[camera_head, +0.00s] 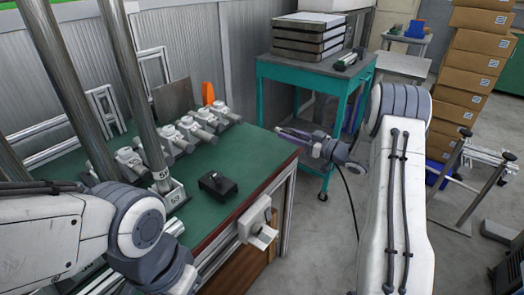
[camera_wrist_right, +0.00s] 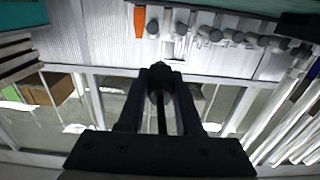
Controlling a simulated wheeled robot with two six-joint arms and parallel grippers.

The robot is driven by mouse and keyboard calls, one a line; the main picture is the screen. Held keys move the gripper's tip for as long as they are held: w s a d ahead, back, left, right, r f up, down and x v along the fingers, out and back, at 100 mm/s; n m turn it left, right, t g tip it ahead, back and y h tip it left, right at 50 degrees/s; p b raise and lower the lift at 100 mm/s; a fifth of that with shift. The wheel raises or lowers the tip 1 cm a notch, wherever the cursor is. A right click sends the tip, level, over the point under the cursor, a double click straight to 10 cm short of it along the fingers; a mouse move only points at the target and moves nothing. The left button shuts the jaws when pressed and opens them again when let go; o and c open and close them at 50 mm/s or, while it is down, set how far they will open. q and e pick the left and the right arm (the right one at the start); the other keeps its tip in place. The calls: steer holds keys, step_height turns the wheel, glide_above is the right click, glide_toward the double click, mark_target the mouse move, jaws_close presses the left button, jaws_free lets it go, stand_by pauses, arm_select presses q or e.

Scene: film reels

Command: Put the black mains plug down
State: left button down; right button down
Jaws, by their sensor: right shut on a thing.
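My right gripper (camera_head: 284,133) reaches left over the right edge of the green-topped bench (camera_head: 240,150). In the right wrist view its dark fingers are shut on the black mains plug (camera_wrist_right: 160,77). A black cord (camera_wrist_right: 161,115) runs back from the plug between the fingers. In the head view the plug is too small and dark to make out at the fingertips. A dark cord (camera_head: 350,195) hangs below the right gripper towards the floor. My left arm comes in at the lower left, and its gripper is not visible.
A small black box (camera_head: 217,185) sits on the bench. Several grey metal fittings (camera_head: 190,130) line the bench's back, near an orange piece (camera_head: 208,93). A teal table (camera_head: 315,75) with stacked trays stands behind. Cardboard boxes (camera_head: 470,80) are stacked at right. The bench's front right is clear.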

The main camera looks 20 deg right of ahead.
glide_above(270, 153)
step_height(270, 153, down, 4)
steer(key=shift+w+f+b, duration=0.1)
steer(key=shift+b, duration=0.25)
steer(key=shift+f+b, duration=0.35)
steer(key=shift+f, duration=1.6)
steer(key=shift+f, duration=0.1)
steer(key=c, duration=0.6)
jaws_free()
steer(key=v, duration=1.2)
steer(key=shift+p, duration=0.35)
